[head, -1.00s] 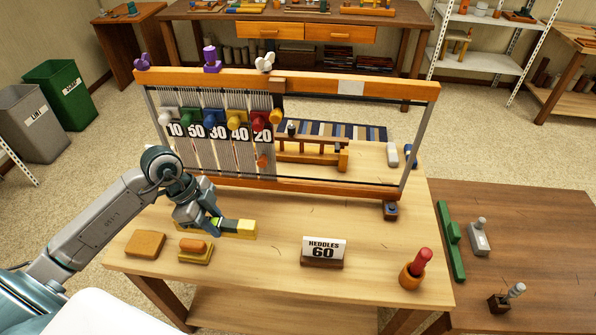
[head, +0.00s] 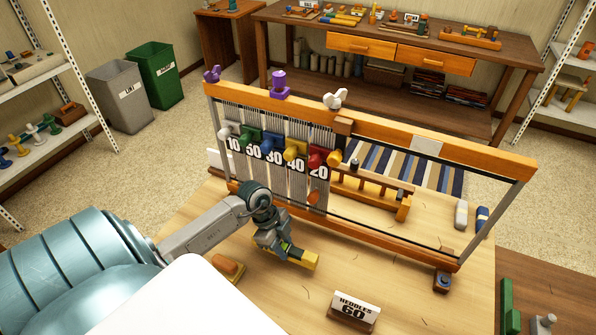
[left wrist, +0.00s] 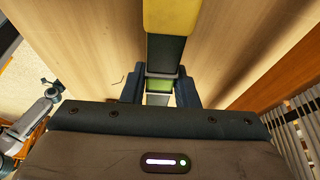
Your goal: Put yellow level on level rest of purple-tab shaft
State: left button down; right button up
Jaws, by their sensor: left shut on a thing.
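My left gripper (head: 283,249) is shut on the yellow level (head: 303,259), in front of the loom's lower beam. In the left wrist view the level (left wrist: 170,18) runs away from the jaws (left wrist: 160,88), with a dark grey part and a green part between them. The loom (head: 470,152) stands upright on the table with several heddle shafts hanging on its left side. I cannot make out the level rest. My right gripper is not in view.
Number plates and coloured knobs (head: 296,147) cover the shafts' front. An orange block on a yellow base (head: 229,268) lies left of the gripper. A "Heddles 60" sign (head: 354,311) stands at the front. A striped cloth (head: 405,165) lies behind the loom.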

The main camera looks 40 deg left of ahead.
pick_arm(q)
jog(key=w, duration=0.2)
jog(key=w+a+p, duration=0.1)
jog(key=shift+w+f, duration=0.25)
jog(key=shift+f, duration=0.15)
jog(key=shift+w+a+f, duration=0.1)
jog(key=shift+w, duration=0.45)
jog(key=w, duration=0.1)
jog(key=w+p, duration=0.1)
jog(key=w, duration=0.1)
jog(key=shift+w+a, duration=0.2)
jog(key=shift+a, duration=0.2)
jog(key=shift+s+f+p, duration=0.15)
jog(key=shift+f+p, duration=0.25)
jog(key=shift+p, duration=0.05)
jog(key=shift+f, duration=0.2)
jog(key=shift+f, duration=0.2)
jog(key=c, duration=1.1)
grip_release()
jog(key=shift+r, duration=0.1)
